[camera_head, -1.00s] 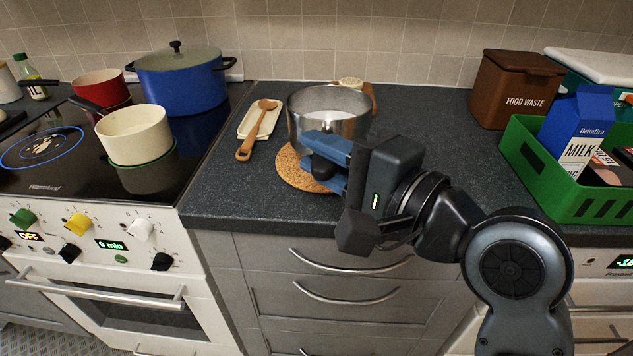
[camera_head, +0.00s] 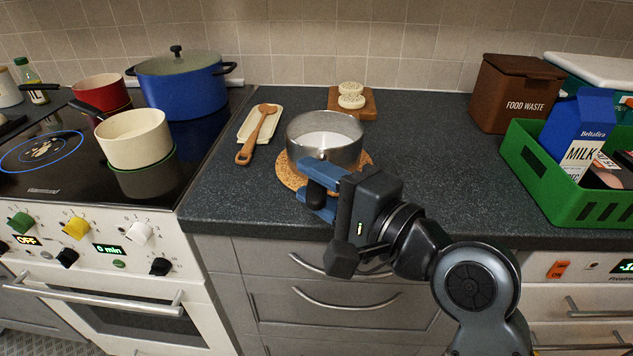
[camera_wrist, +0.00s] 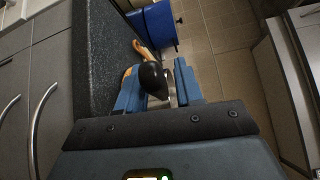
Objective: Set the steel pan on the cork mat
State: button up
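The steel pan (camera_head: 325,150) stands upright on the round cork mat (camera_head: 287,178), whose rim shows at the left, front and right. Its black handle points toward me. My gripper (camera_head: 323,190) is at the handle, one blue finger on each side of it. In the wrist view the handle (camera_wrist: 152,78) lies between the fingertips of my gripper (camera_wrist: 160,88), close to the left finger, with a gap to the right finger. The fingers look open around the handle. The wrist view hides most of the pan and mat.
A spoon rest (camera_head: 247,125) with a wooden spoon (camera_head: 256,137) lies left of the pan. A small board (camera_head: 369,107) with pale round items is behind. A green crate (camera_head: 560,196) and brown bin (camera_head: 508,92) stand right. Counter between mat and crate is clear.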

jog(key=shift+o, duration=0.8)
jog(key=f+v, duration=0.1)
jog(key=v, duration=1.1)
jog(key=s+d+f+n+t+h, duration=0.1)
jog(key=s+d+f+t+h, duration=0.2)
jog(key=s+d+f+h, duration=0.9)
jog(key=s+d+n, duration=0.2)
jog(key=s+n, duration=0.6)
jog(key=s, duration=0.9)
jog(key=shift+f+n+h+b, duration=0.3)
jog(key=shift+n+h+b, duration=0.1)
jog(key=shift+s, duration=0.1)
